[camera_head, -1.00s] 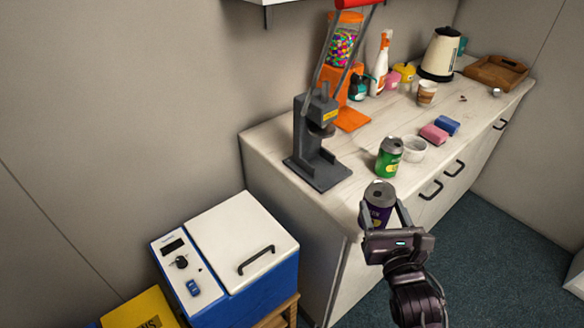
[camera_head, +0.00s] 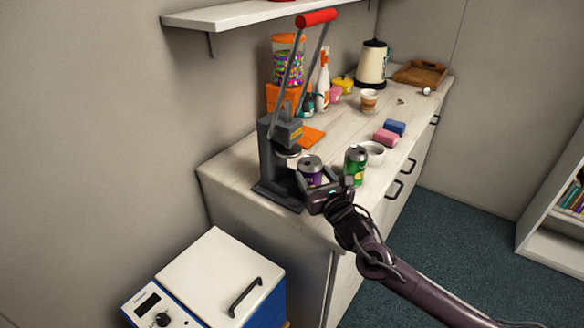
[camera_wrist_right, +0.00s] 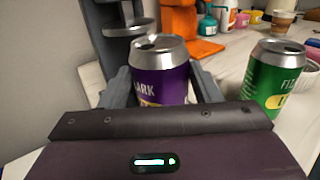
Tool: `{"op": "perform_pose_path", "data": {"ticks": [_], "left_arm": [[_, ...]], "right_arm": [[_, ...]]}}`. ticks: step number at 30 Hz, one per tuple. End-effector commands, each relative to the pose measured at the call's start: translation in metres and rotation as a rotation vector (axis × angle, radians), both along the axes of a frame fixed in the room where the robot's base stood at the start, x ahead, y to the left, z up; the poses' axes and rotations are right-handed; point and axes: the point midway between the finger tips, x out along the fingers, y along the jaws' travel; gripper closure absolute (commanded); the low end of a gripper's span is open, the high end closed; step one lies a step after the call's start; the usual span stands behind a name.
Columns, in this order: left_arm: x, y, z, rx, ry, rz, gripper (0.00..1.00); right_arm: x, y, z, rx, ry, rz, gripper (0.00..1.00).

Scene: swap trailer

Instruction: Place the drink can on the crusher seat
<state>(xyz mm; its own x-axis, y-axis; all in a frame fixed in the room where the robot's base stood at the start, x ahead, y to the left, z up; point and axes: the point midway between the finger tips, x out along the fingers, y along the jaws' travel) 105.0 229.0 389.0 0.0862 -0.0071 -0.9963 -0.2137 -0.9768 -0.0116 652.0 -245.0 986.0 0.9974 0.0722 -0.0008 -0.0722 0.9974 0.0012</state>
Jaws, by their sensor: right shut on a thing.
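My right gripper (camera_head: 316,184) is shut on a purple drink can (camera_head: 311,168) and holds it upright. The can also shows between the fingers in the right wrist view (camera_wrist_right: 161,72). It is just in front of and to the right of the grey can crusher (camera_head: 268,160). The crusher has a raised lever with a red handle (camera_head: 316,18) and a round press head above its seat. The seat is partly hidden behind the can and gripper. A green can (camera_head: 355,166) stands on the counter right of the gripper. My left gripper is not in view.
A gumball machine (camera_head: 288,70), bottles, a cup (camera_head: 368,101), a kettle (camera_head: 372,64) and a tray (camera_head: 420,74) stand farther back.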

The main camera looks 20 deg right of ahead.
Motion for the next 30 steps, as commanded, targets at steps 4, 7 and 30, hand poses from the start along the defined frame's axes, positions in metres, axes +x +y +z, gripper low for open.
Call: {"op": "perform_pose_path", "data": {"ticks": [4, 7, 30], "left_arm": [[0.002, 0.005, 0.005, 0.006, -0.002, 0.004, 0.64], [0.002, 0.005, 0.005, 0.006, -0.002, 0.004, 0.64], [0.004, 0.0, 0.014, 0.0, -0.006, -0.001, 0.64]], "right_arm": [[0.019, 0.014, 0.001, 0.001, -0.001, -0.001, 0.79], [0.024, 0.018, 0.0, 0.0, 0.0, -0.001, 0.79], [0.054, 0.043, -0.011, -0.003, 0.0, 0.001, 0.79]]}}
